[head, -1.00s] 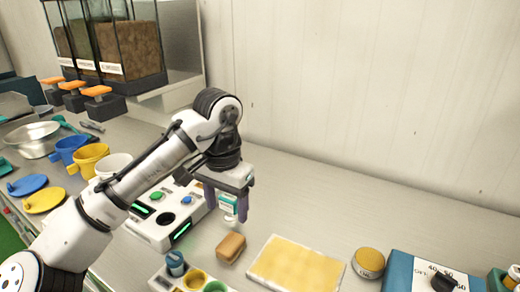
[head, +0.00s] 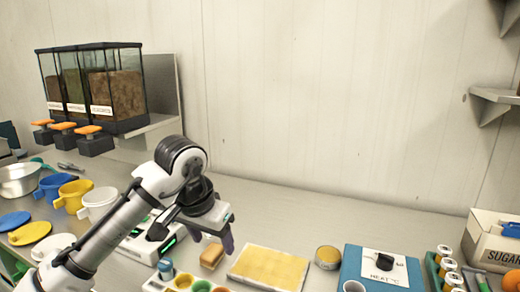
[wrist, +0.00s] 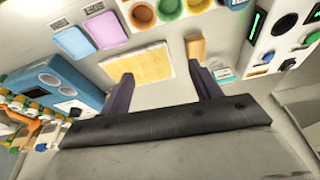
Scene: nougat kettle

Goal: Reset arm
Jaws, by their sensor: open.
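My gripper (head: 213,239) hangs above the counter at the end of my white arm, near the white button panel (head: 143,248). Its two purple fingers also show in the wrist view (wrist: 165,85), spread apart with nothing between them. A tan block (head: 212,256) lies on the counter close to the gripper, and a yellow slab (head: 268,268) lies to its right. In the wrist view a small teal-and-white item (wrist: 224,75) shows just beside one finger; I cannot tell whether it touches it.
A blue heat-dial box (head: 382,268) and a round tin (head: 328,257) stand to the right. A sugar box (head: 493,248) is at the far right. Cups, including a yellow one (head: 75,196), and glass dispensers (head: 95,85) are at left. The rear counter is clear.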

